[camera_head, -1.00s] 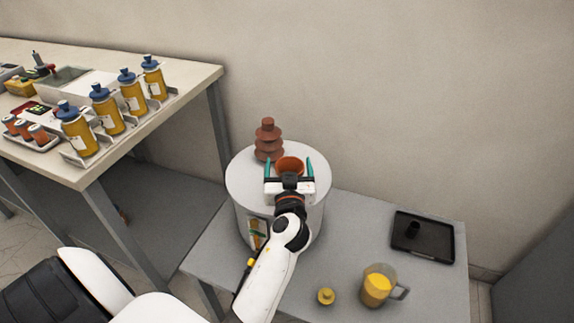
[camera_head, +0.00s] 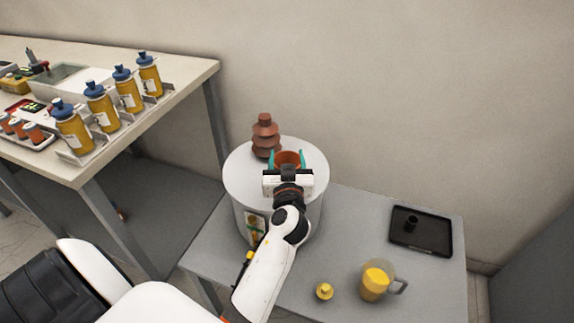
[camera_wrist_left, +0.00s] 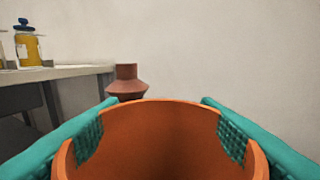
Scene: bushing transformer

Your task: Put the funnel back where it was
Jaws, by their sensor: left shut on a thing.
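The orange funnel (camera_head: 288,158) is at the top of the white transformer tank (camera_head: 240,180), in front of the brown ribbed bushing (camera_head: 264,140). My left gripper (camera_head: 287,156) is shut on the funnel, with one teal finger on each side of it. In the left wrist view, the funnel's wide rim (camera_wrist_left: 160,120) fills the lower middle between the two teal fingers, and the bushing (camera_wrist_left: 126,85) stands just beyond it. The funnel's lower end is hidden. My right gripper is not in view.
The grey table (camera_head: 335,220) bears the tank, a small yellow cap (camera_head: 324,291), a mug of yellow liquid (camera_head: 376,280) and a black tray (camera_head: 420,238) with a small black part (camera_head: 411,224). A workbench (camera_head: 190,85) with several yellow bottles stands at left.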

